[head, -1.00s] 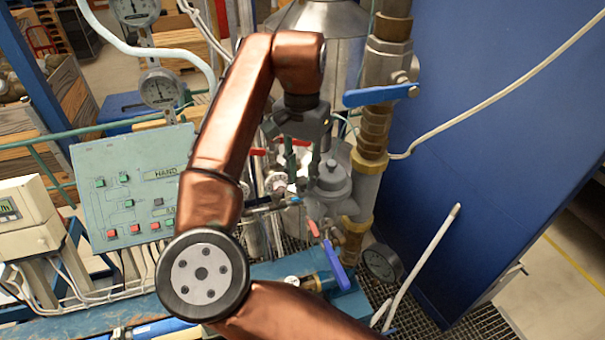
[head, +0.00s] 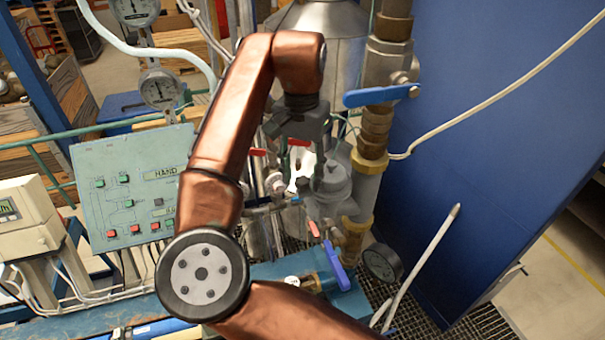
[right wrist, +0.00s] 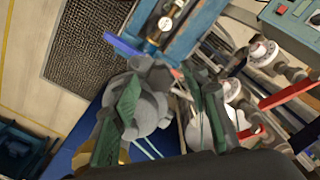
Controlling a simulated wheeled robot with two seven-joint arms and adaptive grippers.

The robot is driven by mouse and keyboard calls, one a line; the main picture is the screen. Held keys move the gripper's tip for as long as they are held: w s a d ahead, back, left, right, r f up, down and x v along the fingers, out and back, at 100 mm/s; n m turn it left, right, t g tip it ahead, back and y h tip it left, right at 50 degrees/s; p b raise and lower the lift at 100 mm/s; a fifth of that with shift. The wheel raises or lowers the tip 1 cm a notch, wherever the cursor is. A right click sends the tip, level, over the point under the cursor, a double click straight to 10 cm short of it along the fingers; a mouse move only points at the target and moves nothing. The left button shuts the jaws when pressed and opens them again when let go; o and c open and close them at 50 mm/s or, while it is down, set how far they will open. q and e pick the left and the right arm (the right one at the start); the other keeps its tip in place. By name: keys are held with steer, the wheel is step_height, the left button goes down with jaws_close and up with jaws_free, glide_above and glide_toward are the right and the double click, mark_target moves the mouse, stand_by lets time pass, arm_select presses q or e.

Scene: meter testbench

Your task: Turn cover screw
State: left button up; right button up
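A grey rounded meter housing (head: 335,182) stands upright among the pipes in the head view. In the right wrist view, its grey cover (right wrist: 150,108) lies largely between and behind the fingers. I cannot make out the cover screw clearly. My right gripper (head: 303,176) points down just left of the housing's top in the head view. In the right wrist view, my right gripper (right wrist: 168,85) has its two green-padded fingers apart, with nothing clearly clamped. Contact with the cover cannot be told. My left gripper is not in view.
A blue-handled valve (head: 380,94) is on the brass pipe at the upper right. The control panel (head: 130,190) stands left. A blue wall (head: 490,150) closes off the right.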

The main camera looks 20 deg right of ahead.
mark_target(302, 181)
steer(key=shift+r, duration=0.1)
steer(key=shift+r, duration=3.9)
